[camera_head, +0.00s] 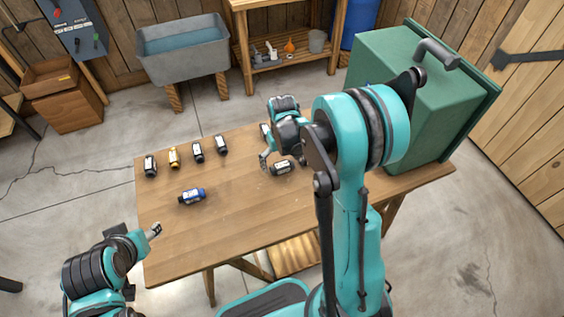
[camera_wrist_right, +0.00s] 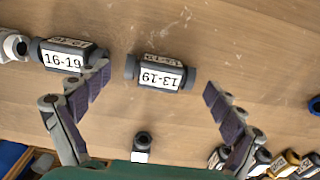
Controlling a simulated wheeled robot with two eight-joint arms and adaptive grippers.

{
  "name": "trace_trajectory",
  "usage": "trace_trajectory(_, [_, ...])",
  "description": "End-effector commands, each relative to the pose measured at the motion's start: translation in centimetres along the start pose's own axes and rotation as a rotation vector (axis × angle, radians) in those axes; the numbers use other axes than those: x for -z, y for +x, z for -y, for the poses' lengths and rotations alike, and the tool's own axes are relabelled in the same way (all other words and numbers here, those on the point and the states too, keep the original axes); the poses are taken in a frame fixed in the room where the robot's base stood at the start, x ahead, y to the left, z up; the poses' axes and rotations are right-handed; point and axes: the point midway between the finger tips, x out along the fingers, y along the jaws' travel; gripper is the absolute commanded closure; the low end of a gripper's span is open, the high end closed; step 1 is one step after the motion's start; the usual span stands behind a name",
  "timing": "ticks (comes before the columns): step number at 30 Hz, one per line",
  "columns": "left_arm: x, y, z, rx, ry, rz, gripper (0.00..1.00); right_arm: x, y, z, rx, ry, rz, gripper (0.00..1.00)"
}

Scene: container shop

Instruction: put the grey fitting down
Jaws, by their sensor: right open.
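In the head view the fitting (camera_head: 281,168) lies just below my right gripper (camera_head: 277,155), which is open. A second grey fitting (camera_wrist_right: 68,55), labelled 16-19, lies beside the left finger in the wrist view. My left gripper (camera_head: 153,231) is off the table's front left corner; its fingers are too small to judge.
A blue fitting (camera_head: 192,196) lies on the table (camera_head: 225,235). A large green box (camera_head: 430,115) fills the right end. The front left of the table is clear.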

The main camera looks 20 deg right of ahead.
Motion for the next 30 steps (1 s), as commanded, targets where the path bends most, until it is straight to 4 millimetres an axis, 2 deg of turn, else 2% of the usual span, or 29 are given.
trace_trajectory(5, [0.7,-1.0,0.0,0.000,0.000,0.000,0.51,0.0,-2.5,0.0,0.000,0.000,0.000,0.06])
trace_trajectory(15, [2.3,-3.2,0.0,0.000,0.000,0.000,0.51,0.0,-9.9,0.0,0.000,0.000,0.000,0.06])
trace_trajectory(23, [2.7,-3.7,0.0,0.000,0.000,0.000,0.51,-0.2,-12.5,0.1,0.000,-0.001,-0.007,0.06])
trace_trajectory(26, [2.6,-3.7,0.0,0.000,0.000,0.000,0.51,-1.1,-13.8,0.6,-0.003,-0.005,-0.041,0.06])
trace_trajectory(30, [2.6,-3.7,0.0,0.000,0.000,0.000,0.51,-3.9,-16.7,1.8,-0.008,-0.016,-0.146,0.06])
